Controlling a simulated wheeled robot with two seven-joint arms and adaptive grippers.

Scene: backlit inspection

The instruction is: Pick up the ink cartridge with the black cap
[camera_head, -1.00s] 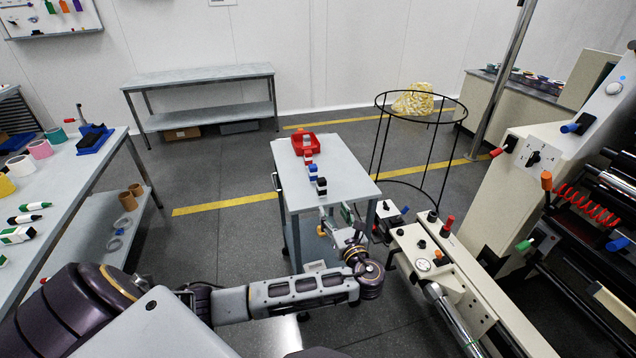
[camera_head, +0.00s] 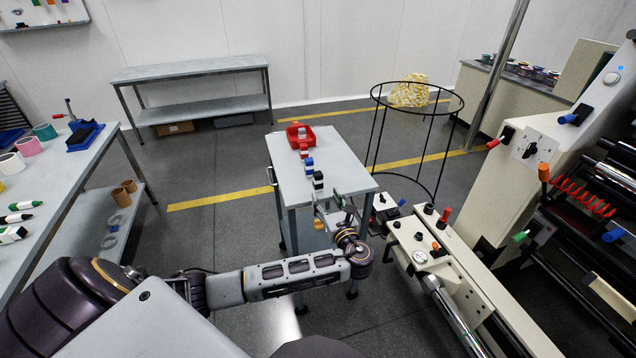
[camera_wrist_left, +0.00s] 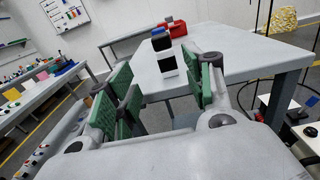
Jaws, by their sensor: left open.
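The ink cartridge with the black cap (camera_head: 318,178) stands upright on the grey cart top (camera_head: 346,178), nearest of a row of cartridges. In the left wrist view its black cap and white body (camera_wrist_left: 167,63) show between my fingers, farther off. My left gripper (camera_head: 328,206) is open and empty at the cart's near edge, short of the cartridge. Its green-padded fingers also show in the left wrist view (camera_wrist_left: 163,82). A cartridge with a blue cap (camera_head: 309,164) stands behind the black-capped one, and one with a red cap (camera_head: 304,151) behind that. My right gripper is not in view.
A red bin (camera_head: 291,136) sits at the cart's far end. A black wire hoop stand (camera_head: 373,140) is right of the cart. A cream machine (camera_head: 480,285) stands close on the right, a workbench (camera_head: 60,190) on the left. The cart top right of the row is clear.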

